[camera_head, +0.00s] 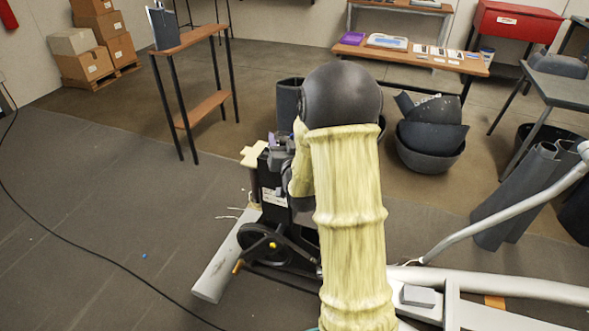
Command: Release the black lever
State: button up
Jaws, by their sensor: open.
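The elliptical's black housing (270,190) stands upright left of my yellow-sleeved arm. A round black wheel with yellow pegs sits low on it. My gripper (277,148) is at the top of this housing, small and partly hidden by my arm. It is open, with grey and purplish parts close around it. I cannot make out the black lever clearly among the dark parts there. I cannot tell whether the gripper touches it.
The elliptical's pale frame (228,262) lies along the floor, with a long rail (500,285) at right. Black bins (432,138) stand behind. A narrow wooden-top stand (190,40) is at left.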

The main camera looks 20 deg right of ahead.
jog(key=s+a+b, duration=0.3)
jog(key=s+b, duration=1.2)
jog(key=b, duration=0.1)
jog(key=shift+b, duration=0.35)
